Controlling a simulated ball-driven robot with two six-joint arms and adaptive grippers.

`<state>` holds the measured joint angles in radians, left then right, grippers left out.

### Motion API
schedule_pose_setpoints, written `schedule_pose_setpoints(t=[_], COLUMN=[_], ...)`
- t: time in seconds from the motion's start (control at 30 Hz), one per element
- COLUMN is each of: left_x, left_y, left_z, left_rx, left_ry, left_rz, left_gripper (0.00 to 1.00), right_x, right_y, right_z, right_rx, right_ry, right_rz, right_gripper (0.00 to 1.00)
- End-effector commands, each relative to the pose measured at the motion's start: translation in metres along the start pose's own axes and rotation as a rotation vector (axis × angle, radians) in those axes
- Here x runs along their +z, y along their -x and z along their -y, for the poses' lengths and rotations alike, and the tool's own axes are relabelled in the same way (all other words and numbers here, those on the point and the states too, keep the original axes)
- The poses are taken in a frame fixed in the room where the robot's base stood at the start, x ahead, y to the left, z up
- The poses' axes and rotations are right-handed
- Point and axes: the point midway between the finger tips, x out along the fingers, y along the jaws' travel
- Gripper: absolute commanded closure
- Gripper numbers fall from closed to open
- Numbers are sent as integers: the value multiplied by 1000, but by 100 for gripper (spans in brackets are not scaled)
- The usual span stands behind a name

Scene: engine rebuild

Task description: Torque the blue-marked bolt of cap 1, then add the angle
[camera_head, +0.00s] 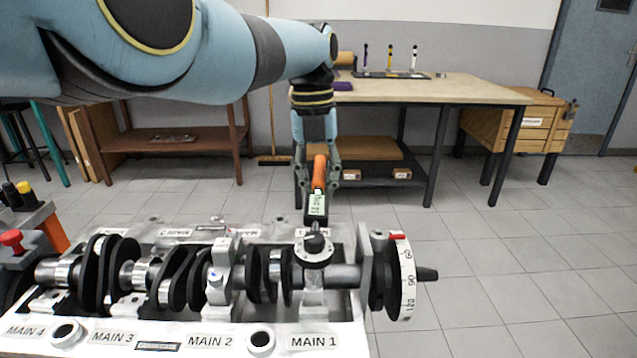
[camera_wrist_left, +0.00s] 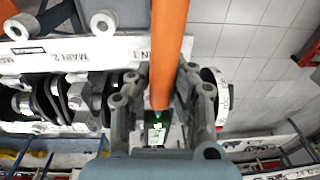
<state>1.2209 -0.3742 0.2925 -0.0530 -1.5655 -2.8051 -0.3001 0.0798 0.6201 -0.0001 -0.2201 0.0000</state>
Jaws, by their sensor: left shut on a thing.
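My left gripper (camera_head: 317,172) is shut on the orange handle of a torque wrench (camera_head: 316,205), which has a green-lit display. The wrench points down to a round dial disc (camera_head: 314,252) at cap 1 (camera_head: 313,298), beside the MAIN 1 label. Whether its socket is seated on a bolt cannot be told. The disc and wrench head hide the top of cap 1, and I see no blue mark there. In the left wrist view the orange handle (camera_wrist_left: 168,50) runs between the fingers (camera_wrist_left: 162,95), with the lit display (camera_wrist_left: 155,128) beyond. My right gripper is not in view.
The crankshaft (camera_head: 180,275) lies in the engine block (camera_head: 345,335), with a white degree wheel (camera_head: 406,280) at its right end. Another cap (camera_head: 218,262) with a small blue spot stands near MAIN 2. A workbench (camera_head: 440,90) stands behind. Floor to the right is clear.

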Motion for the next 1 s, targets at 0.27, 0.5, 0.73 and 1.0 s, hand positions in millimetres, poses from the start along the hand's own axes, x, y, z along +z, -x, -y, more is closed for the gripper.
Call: schedule_pose_setpoints(t=[0.27,0.5,0.73,1.0], left_x=[0,1,1,0], left_y=[5,6,6,5], left_z=[1,-2,-5,-9], left_rx=[-6,-7,-9,-10], left_ry=[11,29,45,66], left_rz=[4,7,8,9], left_gripper=[100,100,100,100], right_x=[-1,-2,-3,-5], right_y=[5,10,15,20], right_z=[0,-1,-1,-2], right_rx=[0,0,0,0], right_ry=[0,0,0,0], right_rz=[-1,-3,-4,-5], right_gripper=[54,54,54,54])
